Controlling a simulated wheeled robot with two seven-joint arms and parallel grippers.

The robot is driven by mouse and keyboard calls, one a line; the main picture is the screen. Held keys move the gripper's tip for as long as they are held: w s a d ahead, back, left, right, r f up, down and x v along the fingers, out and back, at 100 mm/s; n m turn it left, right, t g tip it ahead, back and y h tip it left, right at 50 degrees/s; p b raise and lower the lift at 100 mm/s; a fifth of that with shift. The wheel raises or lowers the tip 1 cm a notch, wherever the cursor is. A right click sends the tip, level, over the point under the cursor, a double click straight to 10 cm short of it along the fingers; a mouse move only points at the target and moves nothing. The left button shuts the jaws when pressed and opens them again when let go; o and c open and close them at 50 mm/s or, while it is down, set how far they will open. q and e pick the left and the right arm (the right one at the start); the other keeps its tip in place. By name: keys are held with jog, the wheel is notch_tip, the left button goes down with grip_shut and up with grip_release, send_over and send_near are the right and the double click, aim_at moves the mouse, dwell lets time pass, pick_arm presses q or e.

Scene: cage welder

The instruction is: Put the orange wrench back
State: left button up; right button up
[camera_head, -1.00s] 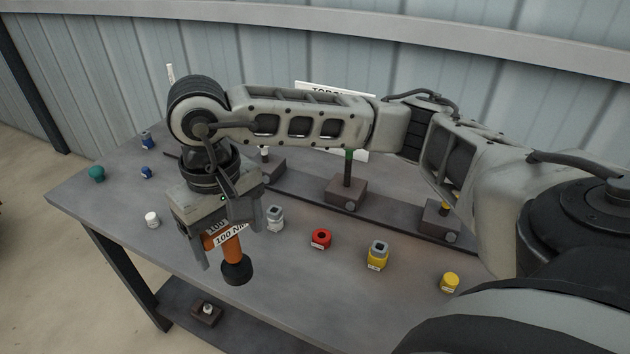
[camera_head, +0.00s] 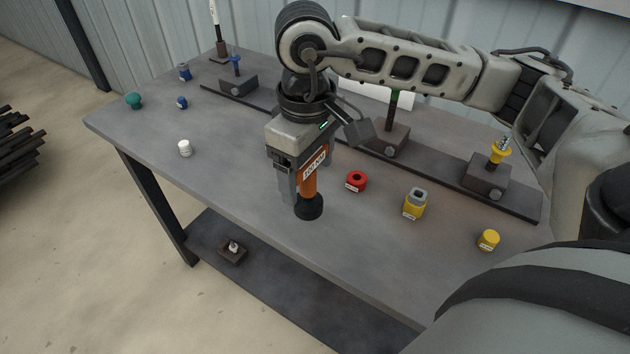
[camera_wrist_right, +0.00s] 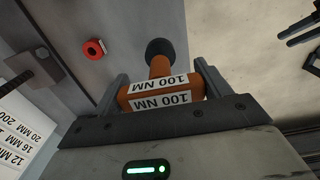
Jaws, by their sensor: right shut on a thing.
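The orange wrench (camera_head: 309,176) carries a white "100 NM" label and has a black round end. My right gripper (camera_head: 297,190) is shut on it and holds it with the black end down over the front part of the table. In the right wrist view the orange wrench (camera_wrist_right: 160,94) lies between the two fingers of my right gripper (camera_wrist_right: 160,85), its black end pointing away. From these views I cannot tell whether the black end touches the tabletop.
The grey table (camera_head: 240,150) holds a red ring (camera_head: 356,181), a yellow-grey socket (camera_head: 414,204), a yellow cap (camera_head: 488,240), a white cap (camera_head: 185,148) and teal and blue pieces at the left. A dark rail with blocks (camera_head: 487,176) runs along the back. A lower shelf (camera_head: 290,290) lies beneath.

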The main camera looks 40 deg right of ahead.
aim_at(315, 187)
jog(key=shift+d+f, duration=0.45)
jog(key=shift+f, duration=0.05)
jog(key=f, duration=0.2)
jog(key=f+p, duration=0.1)
jog(key=shift+w+d+f, duration=0.1)
jog(key=shift+d, duration=0.15)
jog(key=shift+f, duration=0.25)
pick_arm(q)
jog(key=shift+a, duration=0.1)
jog(key=shift+f, duration=0.15)
